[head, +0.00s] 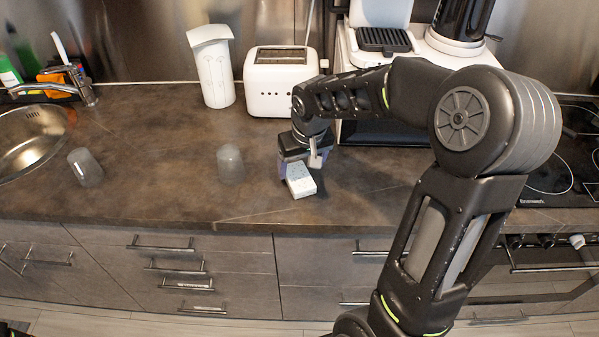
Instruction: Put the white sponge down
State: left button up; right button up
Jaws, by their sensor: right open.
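The white sponge (300,181) is a small pale block on the dark countertop (180,187), a little back from its front edge. My right gripper (302,164) points down just above and behind the sponge. Its jaws are open, and its fingers are partly hidden by the wrist and the sponge. I cannot tell whether a finger still touches the sponge. My left gripper does not show.
A glass (230,163) stands left of the sponge, and another glass (85,167) stands near the sink (30,140). A white toaster (279,82) and a white container (212,68) stand at the back. The stove (560,165) is at right. Counter between the glasses is clear.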

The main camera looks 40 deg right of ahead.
aim_at(304, 186)
jog(key=v, duration=0.7)
jog(key=shift+r, duration=0.15)
jog(key=shift+s, duration=0.15)
dwell(0.4)
